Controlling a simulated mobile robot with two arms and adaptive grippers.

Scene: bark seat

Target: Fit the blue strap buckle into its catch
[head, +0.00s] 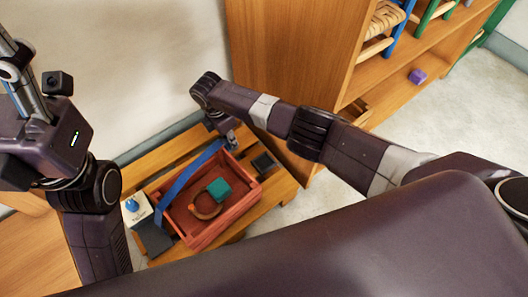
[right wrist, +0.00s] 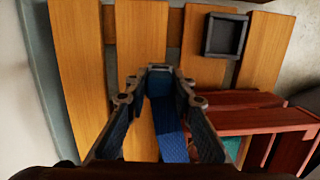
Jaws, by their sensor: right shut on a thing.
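A blue strap (head: 185,178) rises slantwise over the red crate (head: 190,236), from its left side to my right gripper (head: 231,141). In the right wrist view, my right gripper (right wrist: 160,78) is shut on the strap's end, and the strap (right wrist: 168,125) runs down between the fingers. The buckle is mostly hidden between the fingertips. A dark square open frame (right wrist: 226,36) lies on the slats to the right of the fingertips, apart from them; I cannot tell if it is the catch. My left arm (head: 45,140) is at the left, its fingertips not clearly shown.
The crate holds a teal block (head: 219,189) and a brown ring-shaped thing (head: 204,207). It stands on a slatted wooden bench (head: 150,172). A white box with a blue top (head: 138,212) and a dark pad (head: 154,240) are at its left. A wooden shelf (head: 290,80) stands close behind.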

